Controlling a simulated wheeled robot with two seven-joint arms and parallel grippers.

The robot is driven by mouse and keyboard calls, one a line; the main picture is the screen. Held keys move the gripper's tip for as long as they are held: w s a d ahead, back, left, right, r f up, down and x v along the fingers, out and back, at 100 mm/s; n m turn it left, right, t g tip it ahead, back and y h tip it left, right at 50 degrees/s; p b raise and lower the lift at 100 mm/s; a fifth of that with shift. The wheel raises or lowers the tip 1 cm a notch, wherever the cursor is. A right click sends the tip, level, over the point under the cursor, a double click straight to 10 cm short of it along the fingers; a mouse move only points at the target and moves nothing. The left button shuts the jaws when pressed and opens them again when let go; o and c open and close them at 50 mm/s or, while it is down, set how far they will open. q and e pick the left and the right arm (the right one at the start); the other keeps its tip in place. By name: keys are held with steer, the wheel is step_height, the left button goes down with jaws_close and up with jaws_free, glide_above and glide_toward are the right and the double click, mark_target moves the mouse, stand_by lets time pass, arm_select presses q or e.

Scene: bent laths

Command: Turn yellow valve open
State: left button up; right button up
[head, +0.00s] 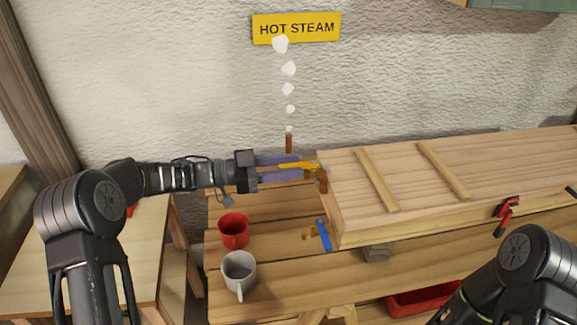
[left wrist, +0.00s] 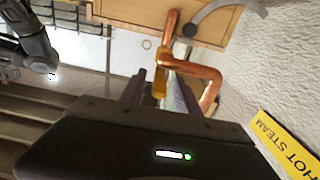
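The yellow valve (head: 312,167) sits at the left end of the long wooden box, on copper pipe. Its handle points left in the head view. My left gripper (head: 284,168) reaches in from the left, with one finger on each side of the handle. The left wrist view shows the yellow handle (left wrist: 160,86) between the two fingers, with a gap to at least one of them, so the gripper looks open. The copper pipe (left wrist: 205,76) bends beside it. My right arm is at the lower right of the head view; its gripper is not seen.
White puffs of steam rise from an upright copper pipe (head: 289,143) below the HOT STEAM sign (head: 296,28). A red mug (head: 234,231) and a grey mug (head: 239,271) stand on the bench. A red clamp (head: 505,208) is at right.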

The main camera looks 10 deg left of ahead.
arm_select(q)
steer(key=shift+a, duration=0.1)
steer(key=b+v, duration=0.2)
steer(key=v, duration=0.5)
steer(key=shift+a, duration=0.3)
steer(key=shift+s, duration=0.15)
